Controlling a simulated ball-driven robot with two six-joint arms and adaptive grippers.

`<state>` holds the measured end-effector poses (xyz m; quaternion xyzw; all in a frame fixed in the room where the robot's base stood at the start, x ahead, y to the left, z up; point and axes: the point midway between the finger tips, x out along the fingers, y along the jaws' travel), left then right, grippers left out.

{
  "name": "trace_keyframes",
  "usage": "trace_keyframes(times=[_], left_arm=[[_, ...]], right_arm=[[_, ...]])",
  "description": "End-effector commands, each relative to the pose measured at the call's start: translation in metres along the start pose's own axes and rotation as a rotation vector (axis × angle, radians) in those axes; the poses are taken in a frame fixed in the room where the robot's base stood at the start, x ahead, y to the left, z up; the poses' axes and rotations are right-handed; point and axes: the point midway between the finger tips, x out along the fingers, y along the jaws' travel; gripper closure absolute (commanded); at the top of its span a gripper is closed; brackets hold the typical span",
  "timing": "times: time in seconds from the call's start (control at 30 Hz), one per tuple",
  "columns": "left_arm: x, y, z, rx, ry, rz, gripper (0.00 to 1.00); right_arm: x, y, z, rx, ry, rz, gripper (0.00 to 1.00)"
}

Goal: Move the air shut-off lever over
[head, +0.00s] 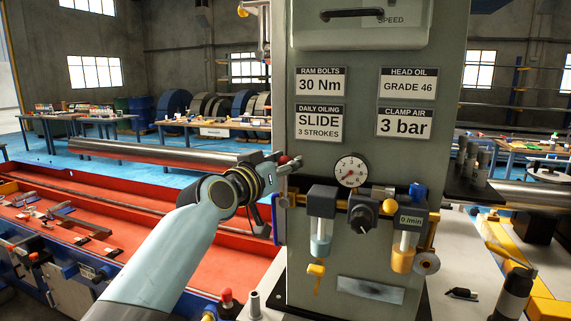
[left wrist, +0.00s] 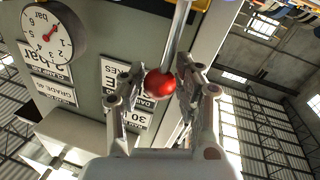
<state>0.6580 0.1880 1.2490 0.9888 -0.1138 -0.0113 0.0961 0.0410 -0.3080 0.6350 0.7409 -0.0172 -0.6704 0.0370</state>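The air shut-off lever is a grey rod (left wrist: 180,35) with a red ball knob (left wrist: 160,83) at its end, beside the grey-green machine panel. In the head view the red knob (head: 283,160) shows at the panel's left edge, partly hidden by my gripper. My left gripper (head: 284,165) is at the knob. In the left wrist view its two fingers (left wrist: 163,80) stand on either side of the knob, apart, with small gaps showing; whether either touches it is hard to tell. My right gripper is in neither view.
The panel (head: 331,205) carries a round pressure gauge (head: 351,170), a dark regulator knob (head: 362,213), and two bowl units, left (head: 321,225) and right (head: 404,240), right of the lever. A long metal bar (head: 150,151) runs behind my arm over a red tray (head: 225,262).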

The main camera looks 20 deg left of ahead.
Motion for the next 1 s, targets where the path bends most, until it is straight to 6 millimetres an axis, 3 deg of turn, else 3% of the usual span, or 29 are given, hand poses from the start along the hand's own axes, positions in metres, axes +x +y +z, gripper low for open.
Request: trace_keyframes(times=[0.03, 0.23, 1.0], left_arm=[[-0.0001, -0.0001, 0.0000, 0.000, 0.000, 0.000, 0.76], [-0.0002, -0.0001, 0.0001, 0.000, 0.000, 0.000, 1.00], [0.0074, -0.0044, 0.0033, -0.040, 0.004, 0.002, 1.00]], right_arm=[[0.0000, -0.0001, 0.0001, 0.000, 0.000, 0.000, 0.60], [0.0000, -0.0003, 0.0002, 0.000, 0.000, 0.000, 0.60], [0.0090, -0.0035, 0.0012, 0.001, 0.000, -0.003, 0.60]])
